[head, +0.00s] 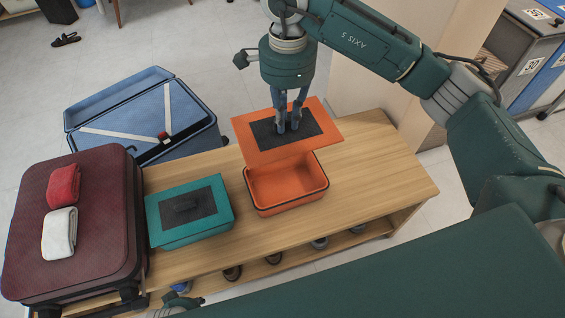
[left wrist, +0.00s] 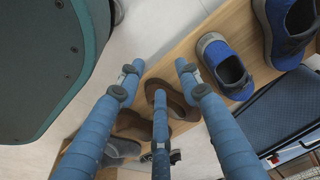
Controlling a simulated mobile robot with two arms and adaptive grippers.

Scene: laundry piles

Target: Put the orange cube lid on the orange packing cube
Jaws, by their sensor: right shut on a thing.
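The orange cube lid (head: 317,110) is a flat orange panel with a dark grey middle. My right gripper (head: 288,128) is shut on it from above and holds it over the back part of the orange packing cube (head: 262,205). The lid looks raised above the cube and set back from it, so the cube's open inside shows at the front. The cube is an empty orange box with a dark rim, upright on the wooden bench. My left gripper (left wrist: 155,82) shows in the left wrist view with its blue fingers apart and empty, near shoes on the bench's lower shelf.
A closed teal packing cube (head: 215,203) stands left of the orange one. A maroon suitcase (head: 100,215) with red and white folded cloths is further left. An open blue suitcase (head: 190,95) lies behind the bench (head: 375,170). The bench's right end is clear.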

